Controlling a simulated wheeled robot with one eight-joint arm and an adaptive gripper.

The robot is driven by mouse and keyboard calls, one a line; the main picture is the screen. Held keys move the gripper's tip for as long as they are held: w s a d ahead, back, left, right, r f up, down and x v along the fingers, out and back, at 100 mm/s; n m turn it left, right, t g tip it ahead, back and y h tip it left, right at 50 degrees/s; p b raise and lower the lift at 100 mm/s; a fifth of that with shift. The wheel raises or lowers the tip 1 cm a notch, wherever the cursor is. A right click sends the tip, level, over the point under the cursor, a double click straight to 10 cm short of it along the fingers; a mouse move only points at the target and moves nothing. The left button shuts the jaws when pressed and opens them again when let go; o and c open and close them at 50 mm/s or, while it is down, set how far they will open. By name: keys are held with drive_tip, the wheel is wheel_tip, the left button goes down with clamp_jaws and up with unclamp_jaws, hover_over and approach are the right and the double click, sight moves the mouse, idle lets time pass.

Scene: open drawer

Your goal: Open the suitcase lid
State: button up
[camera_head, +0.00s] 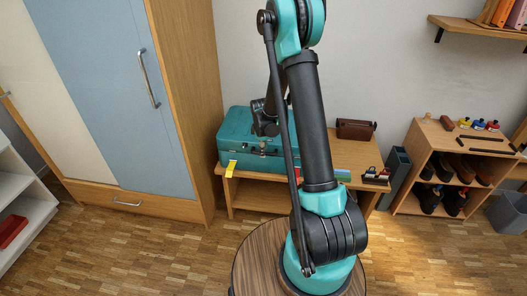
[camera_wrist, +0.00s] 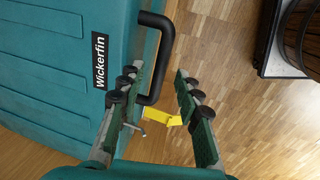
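The teal suitcase (camera_head: 233,135) lies flat on the low wooden table in the head view, and its lid looks shut. In the wrist view the suitcase (camera_wrist: 60,60) fills the left side, with a "Wickerfin" label (camera_wrist: 100,62) and a black handle (camera_wrist: 169,45) along its edge. A yellow tag (camera_wrist: 168,119) hangs by the handle. My gripper (camera_wrist: 157,78) is open, with its green-padded fingers apart near the lower end of the handle. I cannot tell whether a finger touches it. In the head view my arm hides part of the suitcase, and the fingers are not clear.
The low table (camera_head: 355,153) also holds a brown case (camera_head: 355,129) and small items. A blue wardrobe (camera_head: 125,90) stands to the left. A shoe shelf (camera_head: 450,165) and a grey bin (camera_head: 508,212) are at right. The parquet floor in front is mostly clear.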

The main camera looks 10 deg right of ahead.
drive_tip(key=shift+w+f, duration=0.1)
drive_tip(key=shift+f, duration=0.45)
drive_tip(key=shift+c, duration=0.2)
clamp_jaws()
